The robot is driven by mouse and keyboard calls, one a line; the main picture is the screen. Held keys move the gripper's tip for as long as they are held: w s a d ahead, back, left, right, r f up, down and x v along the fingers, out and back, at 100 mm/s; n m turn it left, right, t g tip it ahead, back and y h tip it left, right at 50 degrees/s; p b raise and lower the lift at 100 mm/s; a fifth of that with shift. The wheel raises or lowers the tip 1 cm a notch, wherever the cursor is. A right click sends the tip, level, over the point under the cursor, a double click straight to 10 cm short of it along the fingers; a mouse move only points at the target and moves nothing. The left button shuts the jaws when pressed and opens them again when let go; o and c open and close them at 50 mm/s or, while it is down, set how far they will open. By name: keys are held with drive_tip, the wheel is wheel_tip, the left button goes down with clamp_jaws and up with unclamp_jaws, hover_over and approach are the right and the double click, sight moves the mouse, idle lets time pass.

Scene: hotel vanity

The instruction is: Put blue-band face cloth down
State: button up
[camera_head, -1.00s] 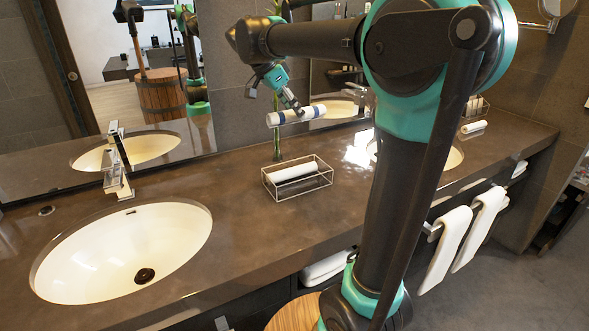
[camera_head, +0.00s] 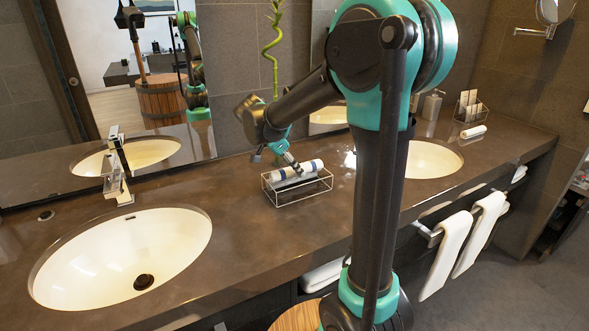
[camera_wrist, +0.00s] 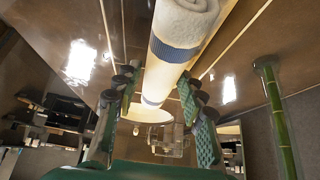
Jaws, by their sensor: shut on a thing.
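The blue-band face cloth (camera_head: 305,169) is a rolled white cloth with blue bands. It is at the wire basket (camera_head: 283,202) on the counter, at about the height of its upper rim. My gripper (camera_head: 293,165) is above the basket and shut on the cloth. In the wrist view the cloth (camera_wrist: 178,50) runs between the two fingers of my gripper (camera_wrist: 160,105), its rolled end toward the top. The white roll seen in the basket earlier is mostly hidden now. I cannot tell whether the held cloth touches it or the basket.
An oval sink (camera_head: 90,262) lies to the left and another (camera_head: 432,160) to the right. A green bamboo stalk (camera_head: 272,45) stands behind the basket. A rolled cloth (camera_head: 473,131) and a small wire holder (camera_head: 470,112) sit at the right. The counter around the basket is clear.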

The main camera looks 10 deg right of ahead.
drive_tip(key=shift+f, duration=0.3)
drive_tip(key=shift+f, duration=0.1)
drive_tip(key=o, duration=1)
drive_tip(key=shift+o, duration=0.2)
drive_tip(key=v, duration=1.2)
